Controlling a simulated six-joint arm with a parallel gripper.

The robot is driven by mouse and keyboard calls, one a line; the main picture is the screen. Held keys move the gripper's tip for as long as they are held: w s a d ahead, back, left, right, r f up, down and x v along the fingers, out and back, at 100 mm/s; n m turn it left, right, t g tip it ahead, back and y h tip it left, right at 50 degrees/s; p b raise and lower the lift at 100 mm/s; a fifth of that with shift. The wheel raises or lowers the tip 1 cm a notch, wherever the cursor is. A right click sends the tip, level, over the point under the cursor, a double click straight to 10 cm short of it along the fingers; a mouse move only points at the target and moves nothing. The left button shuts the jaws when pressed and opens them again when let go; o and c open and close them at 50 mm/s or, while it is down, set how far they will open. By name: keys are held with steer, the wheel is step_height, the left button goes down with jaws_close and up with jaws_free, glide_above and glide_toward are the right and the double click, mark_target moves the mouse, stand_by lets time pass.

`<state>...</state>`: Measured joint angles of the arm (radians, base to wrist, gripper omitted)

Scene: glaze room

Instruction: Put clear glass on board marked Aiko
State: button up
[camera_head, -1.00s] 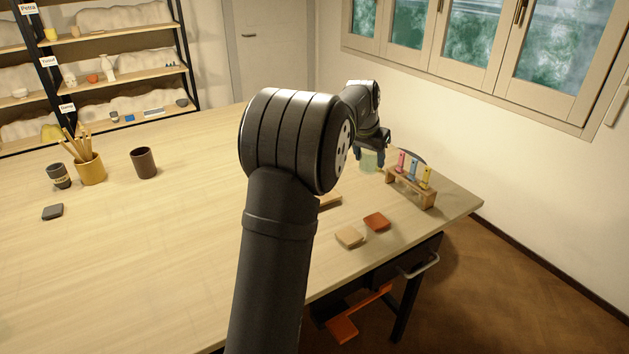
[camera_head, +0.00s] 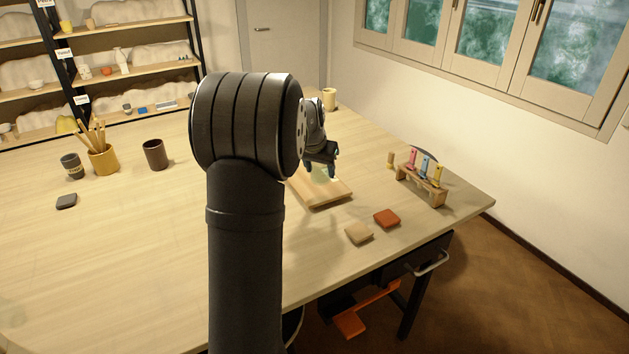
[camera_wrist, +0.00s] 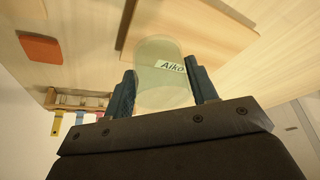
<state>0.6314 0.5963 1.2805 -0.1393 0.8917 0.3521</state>
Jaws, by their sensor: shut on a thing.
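My gripper (camera_head: 324,168) is shut on the clear glass (camera_wrist: 160,75), which shows between the two fingers in the wrist view. In the head view the glass (camera_head: 321,176) is small and partly hidden below the fingers. The wooden board (camera_head: 322,196) lies on the table under the gripper; its left part is hidden by my arm. In the wrist view the Aiko label shows through or beside the glass on the board (camera_wrist: 200,35). I cannot tell whether the glass touches the board.
An orange-red tile (camera_head: 387,218) and a beige tile (camera_head: 358,232) lie in front of the board. A rack with coloured tools (camera_head: 422,186) stands to the right. A dark cup (camera_head: 154,154) and a brush pot (camera_head: 103,158) stand at left. A cream cup (camera_head: 329,99) stands behind.

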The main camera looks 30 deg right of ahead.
mark_target(315, 180)
steer(key=shift+w+a+f, duration=0.35)
steer(key=shift+w+f, duration=0.15)
steer(key=shift+w, duration=0.3)
steer(key=shift+f, duration=2.05)
steer(key=shift+f, duration=0.2)
steer(key=o, duration=1.1)
steer(key=shift+c, duration=0.2)
steer(key=shift+r, duration=0.1)
steer(key=v, duration=1.2)
